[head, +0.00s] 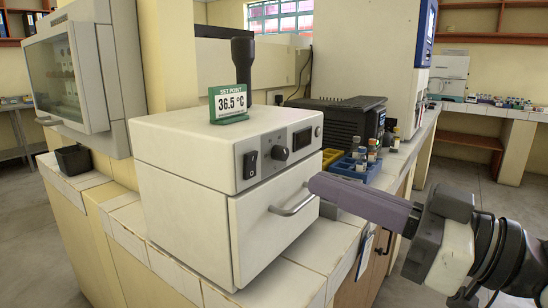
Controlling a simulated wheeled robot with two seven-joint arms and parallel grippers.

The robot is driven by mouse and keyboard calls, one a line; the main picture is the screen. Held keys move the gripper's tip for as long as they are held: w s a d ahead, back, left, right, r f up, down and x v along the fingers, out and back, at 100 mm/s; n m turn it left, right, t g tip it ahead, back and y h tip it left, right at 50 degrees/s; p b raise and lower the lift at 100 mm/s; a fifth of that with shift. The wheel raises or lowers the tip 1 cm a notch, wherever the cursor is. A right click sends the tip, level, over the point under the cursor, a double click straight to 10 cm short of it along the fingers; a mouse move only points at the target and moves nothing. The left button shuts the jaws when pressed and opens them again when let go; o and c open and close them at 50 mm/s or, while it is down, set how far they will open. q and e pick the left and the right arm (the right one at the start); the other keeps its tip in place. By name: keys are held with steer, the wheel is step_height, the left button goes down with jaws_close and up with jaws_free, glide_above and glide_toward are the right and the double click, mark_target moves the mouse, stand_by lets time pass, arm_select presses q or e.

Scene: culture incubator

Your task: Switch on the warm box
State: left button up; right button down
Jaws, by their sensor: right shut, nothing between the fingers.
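The warm box (185,195) is a white cabinet on the tiled counter, with a front door and a bar handle (293,206). Its grey control panel holds a black rocker switch (250,164), a round knob (281,153) and a small dark display (302,138). The display looks unlit. A set-point sign (229,102) reading 36.5 °C stands on top. My right gripper (312,184) comes in from the right, shut and empty, its tips in front of the box's right side near the handle, apart from the switch. I cannot tell if it touches the handle. My left gripper is out of view.
A blue rack with small bottles (357,168) and a black device (345,118) stand right of the box, behind my right gripper. A small black bin (74,159) sits at the left. A wall cabinet (67,75) hangs at upper left. The counter's front strip is narrow.

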mark_target(254, 158)
steer(key=x, duration=0.9)
steer(key=shift+a+p, duration=0.15)
steer(key=shift+p, duration=0.2)
steer(key=r+p, duration=0.1)
steer(key=p, duration=0.1)
steer(key=shift+w+a+p, duration=0.1)
steer(key=shift+w+p, duration=0.1)
steer(key=shift+p, duration=0.15)
steer(key=shift+f+h, duration=0.25)
steer(key=shift+h, duration=0.05)
steer(key=shift+f, duration=0.1)
